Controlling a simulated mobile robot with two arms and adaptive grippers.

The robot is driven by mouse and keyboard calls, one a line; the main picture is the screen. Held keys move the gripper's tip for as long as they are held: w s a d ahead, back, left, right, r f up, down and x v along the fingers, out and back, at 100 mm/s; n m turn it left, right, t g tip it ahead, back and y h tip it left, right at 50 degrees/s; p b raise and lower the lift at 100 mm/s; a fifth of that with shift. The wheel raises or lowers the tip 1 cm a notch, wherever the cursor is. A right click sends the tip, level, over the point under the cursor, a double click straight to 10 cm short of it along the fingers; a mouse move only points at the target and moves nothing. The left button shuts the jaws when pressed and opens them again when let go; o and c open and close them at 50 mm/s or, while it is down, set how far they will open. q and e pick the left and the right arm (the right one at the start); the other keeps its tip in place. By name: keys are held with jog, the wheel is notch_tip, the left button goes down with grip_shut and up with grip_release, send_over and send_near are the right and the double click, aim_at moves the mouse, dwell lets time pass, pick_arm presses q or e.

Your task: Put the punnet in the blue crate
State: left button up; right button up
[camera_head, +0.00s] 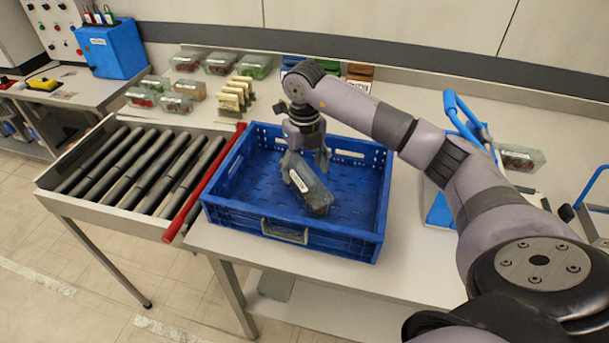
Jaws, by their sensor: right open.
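The blue crate (225,208) stands on the table beside the roller conveyor. A clear punnet (312,192) with a white label is inside it, near the middle, lying at an angle and looking tilted. My right gripper (307,160) reaches down into the crate at the punnet's far end. It is open, with its fingers close to the punnet; whether they touch it I cannot tell. The arm and gripper hide part of the crate's back wall. My left gripper is not in view.
A roller conveyor (135,170) with a red bar (205,182) adjoins the crate's left side. Several punnets (188,62) and a row of beige packs (234,95) stand behind. Another punnet (522,157) lies at right near a blue-handled item (440,212).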

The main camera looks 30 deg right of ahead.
aim_at(304, 171)
notch_tip(304, 171, up, 9)
jog(key=b, duration=0.1)
jog(key=shift+r, duration=0.15)
dwell(1.3)
